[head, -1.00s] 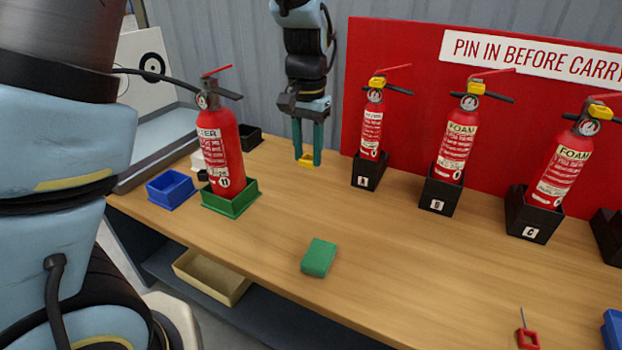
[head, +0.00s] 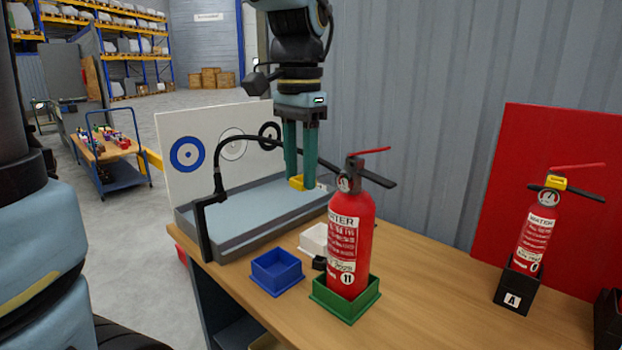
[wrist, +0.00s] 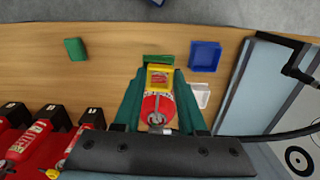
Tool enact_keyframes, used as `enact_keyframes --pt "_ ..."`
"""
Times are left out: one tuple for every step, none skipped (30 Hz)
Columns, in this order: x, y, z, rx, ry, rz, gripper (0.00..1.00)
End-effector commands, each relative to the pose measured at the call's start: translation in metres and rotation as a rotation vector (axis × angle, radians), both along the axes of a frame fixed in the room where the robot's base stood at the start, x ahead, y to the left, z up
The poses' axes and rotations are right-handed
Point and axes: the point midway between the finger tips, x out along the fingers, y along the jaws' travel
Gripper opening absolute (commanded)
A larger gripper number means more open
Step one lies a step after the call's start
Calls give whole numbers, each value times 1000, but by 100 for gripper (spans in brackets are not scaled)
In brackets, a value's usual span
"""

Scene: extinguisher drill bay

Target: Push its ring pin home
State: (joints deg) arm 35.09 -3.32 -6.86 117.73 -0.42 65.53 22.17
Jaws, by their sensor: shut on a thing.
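The red water extinguisher (head: 348,235) stands upright in a green tray (head: 347,308) on the bench. Its head, with a gauge, a red lever and a black handle, shows no yellow pin. My gripper (head: 302,181) points down, shut on a yellow ring pin (head: 296,182). In the head view it is left of the extinguisher's head and apart from it. In the wrist view the yellow pin (wrist: 159,78) sits between the fingertips, with the extinguisher's red top (wrist: 158,106) close by. The pin's thin shaft cannot be made out.
A blue tray (head: 277,272) and a white tray (head: 313,240) stand left of the extinguisher. A black hose arches over a grey basin (head: 245,213). A pinned extinguisher (head: 537,230) stands in holder A at right. A green block (wrist: 75,49) lies on open bench.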

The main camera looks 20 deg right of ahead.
Motion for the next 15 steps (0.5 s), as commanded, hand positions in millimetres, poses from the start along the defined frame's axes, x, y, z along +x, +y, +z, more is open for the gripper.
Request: enact_keyframes --pt "0 0 1 0 0 -1 0" --pt "0 -1 1 0 0 -1 0" --pt "1 -2 1 -1 0 -1 0" --pt "1 -2 1 -1 0 -1 0" --pt "2 -3 1 -1 0 -1 0" --pt "2 -4 1 -1 0 -1 0" --pt "3 -5 1 -1 0 -1 0" --pt "3 -6 1 0 0 -1 0" --pt "4 -8 1 0 0 0 0" --pt "5 -9 1 0 1 0 0" --pt "5 -10 1 0 1 0 0" --pt "6 -11 1 0 1 0 0" --pt "6 -12 1 0 1 0 0" --pt "7 -13 1 -1 0 0 0" --pt "8 -15 1 -1 0 0 0"
